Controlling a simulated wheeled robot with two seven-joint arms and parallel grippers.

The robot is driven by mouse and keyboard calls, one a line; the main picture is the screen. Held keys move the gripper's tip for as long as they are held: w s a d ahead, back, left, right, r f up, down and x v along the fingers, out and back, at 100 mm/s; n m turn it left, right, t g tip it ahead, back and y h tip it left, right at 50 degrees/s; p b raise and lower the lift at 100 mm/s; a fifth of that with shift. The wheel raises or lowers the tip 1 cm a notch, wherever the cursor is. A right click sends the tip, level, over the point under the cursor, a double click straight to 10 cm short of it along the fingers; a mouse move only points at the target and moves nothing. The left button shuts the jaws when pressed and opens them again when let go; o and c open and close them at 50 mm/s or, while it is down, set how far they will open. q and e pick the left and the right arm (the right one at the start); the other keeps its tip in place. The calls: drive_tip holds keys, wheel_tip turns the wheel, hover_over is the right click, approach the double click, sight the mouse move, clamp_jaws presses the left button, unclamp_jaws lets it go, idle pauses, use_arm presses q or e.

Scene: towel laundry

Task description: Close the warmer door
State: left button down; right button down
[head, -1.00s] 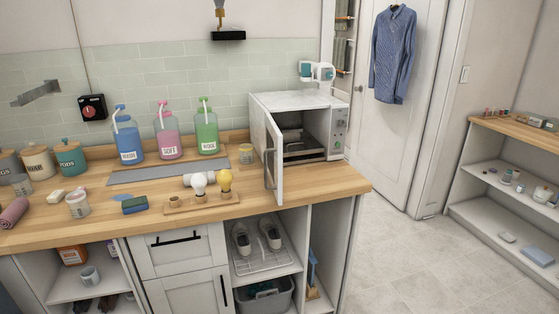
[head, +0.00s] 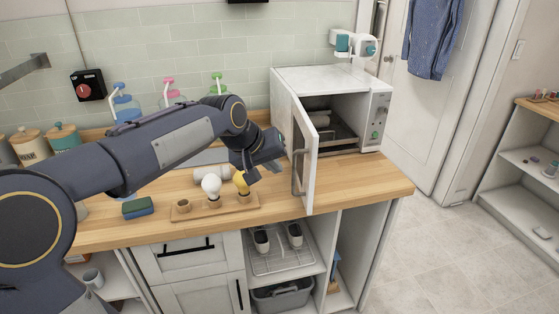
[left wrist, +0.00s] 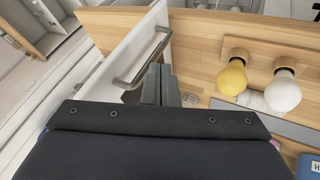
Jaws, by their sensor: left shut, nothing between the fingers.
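The warmer (head: 312,87) is a white box oven at the back right of the counter. Its door (head: 307,135) stands wide open, swung out toward the front, with a grey bar handle (head: 296,172) on its outer face. The inside shows a dark rack and a pale rolled thing. My left gripper (head: 280,158) is at the left, outer side of the door. In the left wrist view its fingers (left wrist: 161,82) are shut and empty, close beside the handle (left wrist: 144,60) and door (left wrist: 115,50); contact is unclear. My right gripper is out of view.
A wooden holder (head: 215,208) with a white bulb (head: 211,186) and a yellow bulb (head: 240,182) is just below my left forearm. Pump bottles stand behind the arm. A blue-green sponge (head: 137,208) lies left. The counter before the warmer is clear.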

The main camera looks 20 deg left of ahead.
sight(308, 182)
use_arm(q)
drive_tip(key=shift+w+d+f+p, duration=0.4)
drive_tip(key=shift+w+d+f, duration=0.9)
drive_tip(key=shift+w+f, duration=0.15)
drive_tip(key=shift+w+d+f+p, duration=0.4)
drive_tip(key=shift+w+d+f, duration=0.9)
drive_tip(key=shift+w, duration=0.1)
